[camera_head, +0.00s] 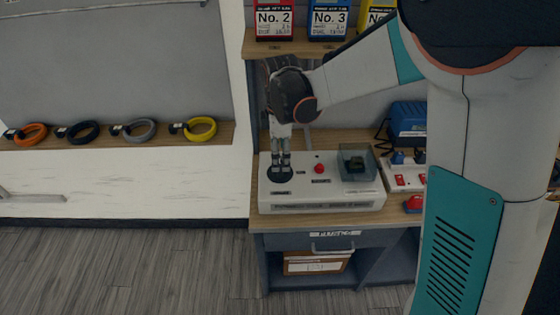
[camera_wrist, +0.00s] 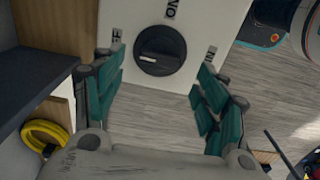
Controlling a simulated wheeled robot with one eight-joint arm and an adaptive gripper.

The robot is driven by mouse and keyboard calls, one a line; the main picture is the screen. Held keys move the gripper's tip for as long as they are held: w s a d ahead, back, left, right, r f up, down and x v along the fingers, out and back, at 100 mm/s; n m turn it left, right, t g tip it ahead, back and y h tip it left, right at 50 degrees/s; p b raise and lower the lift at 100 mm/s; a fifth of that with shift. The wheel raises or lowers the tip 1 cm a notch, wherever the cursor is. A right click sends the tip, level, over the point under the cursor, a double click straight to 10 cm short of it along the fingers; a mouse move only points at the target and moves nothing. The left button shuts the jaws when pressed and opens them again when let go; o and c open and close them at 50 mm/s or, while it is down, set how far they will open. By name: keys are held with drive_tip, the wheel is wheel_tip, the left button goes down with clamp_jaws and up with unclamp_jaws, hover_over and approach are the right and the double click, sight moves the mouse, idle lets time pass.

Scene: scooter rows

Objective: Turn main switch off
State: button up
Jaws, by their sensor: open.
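The main switch (camera_head: 281,175) is a round black rotary knob on the top left of a white panel box (camera_head: 320,206). The knob (camera_wrist: 160,50) shows near the top of the wrist view, with a white mark on its bar pointing left. Printed labels stand around it, cut off or partly covered by my fingers. My gripper (camera_head: 280,160) points down just above the knob. In the wrist view my gripper (camera_wrist: 160,68) has its two teal-padded fingers apart, one on each side of the knob. Nothing is held.
A red button (camera_head: 319,168) and a clear-covered box (camera_head: 357,163) with a dark green switch sit right of the knob. A power strip (camera_head: 404,180) and blue device (camera_head: 408,118) lie further right. A shelf (camera_head: 290,47) with labelled boxes is above. Coiled cables (camera_head: 200,129) are left.

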wheel_tip(320, 180, up, 7)
drive_tip(key=shift+r, duration=0.2)
idle(0.5)
